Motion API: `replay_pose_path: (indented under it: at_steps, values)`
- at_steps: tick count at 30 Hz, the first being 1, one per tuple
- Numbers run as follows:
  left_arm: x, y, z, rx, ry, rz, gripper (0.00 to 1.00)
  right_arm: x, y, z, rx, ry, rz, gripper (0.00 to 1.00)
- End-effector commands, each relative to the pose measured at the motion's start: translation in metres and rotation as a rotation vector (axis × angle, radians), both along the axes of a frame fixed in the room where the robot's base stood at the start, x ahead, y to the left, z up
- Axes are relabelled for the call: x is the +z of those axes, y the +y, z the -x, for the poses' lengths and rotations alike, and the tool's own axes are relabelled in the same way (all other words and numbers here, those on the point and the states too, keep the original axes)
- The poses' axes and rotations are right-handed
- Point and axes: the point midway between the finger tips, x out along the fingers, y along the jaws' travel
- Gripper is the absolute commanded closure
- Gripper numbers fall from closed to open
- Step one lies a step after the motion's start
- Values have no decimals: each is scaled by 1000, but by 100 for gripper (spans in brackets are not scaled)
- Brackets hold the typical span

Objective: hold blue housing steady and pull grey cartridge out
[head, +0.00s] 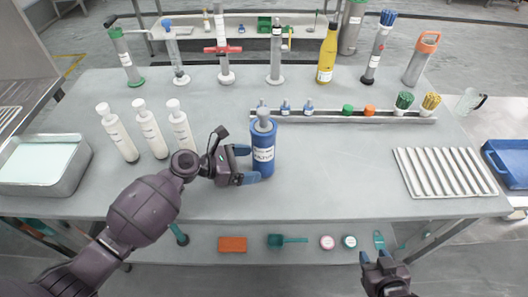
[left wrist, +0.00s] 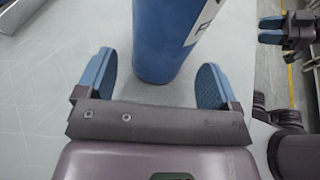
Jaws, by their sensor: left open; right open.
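The blue housing (head: 263,160) stands upright on the table, with a white label on its side. The grey cartridge (head: 263,115) shows as a grey top standing out of the housing. My left gripper (head: 243,165) is open at the housing's left side. In the left wrist view the housing (left wrist: 165,40) rises just ahead of the two blue fingers of my left gripper (left wrist: 152,82), which are spread apart; no firm contact can be seen. My right gripper (head: 374,262) is open and empty, low in front of the table, far from the housing.
Three white bottles (head: 149,128) stand left of the housing. A metal rail (head: 330,117) with small parts lies behind it. A ribbed tray (head: 446,172) lies at the right and a metal basin (head: 83,178) at the left. The table front (head: 340,195) is clear.

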Motion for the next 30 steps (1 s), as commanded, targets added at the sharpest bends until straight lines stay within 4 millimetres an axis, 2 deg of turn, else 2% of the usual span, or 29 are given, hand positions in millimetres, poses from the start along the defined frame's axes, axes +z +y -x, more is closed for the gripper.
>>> replay_pose_path:
  at_steps: [3, 9, 22, 28, 30]
  values:
    - [-2, -13, -4, -1, -1, 1, 13, 0, 0, 0, 0, 1, 1, 57]
    - [-7, -27, -8, -1, 0, 0, 13, -3, -2, 5, 0, 10, 3, 57]
    - [-9, -32, -10, -1, -2, -1, 13, -6, -3, 10, -2, 20, 5, 57]
    - [-9, -31, -10, -1, -2, -1, 42, -4, -3, 6, -1, 13, 5, 57]
    - [-9, -31, -10, 0, -1, 0, 46, -3, -3, 5, 0, 10, 6, 57]
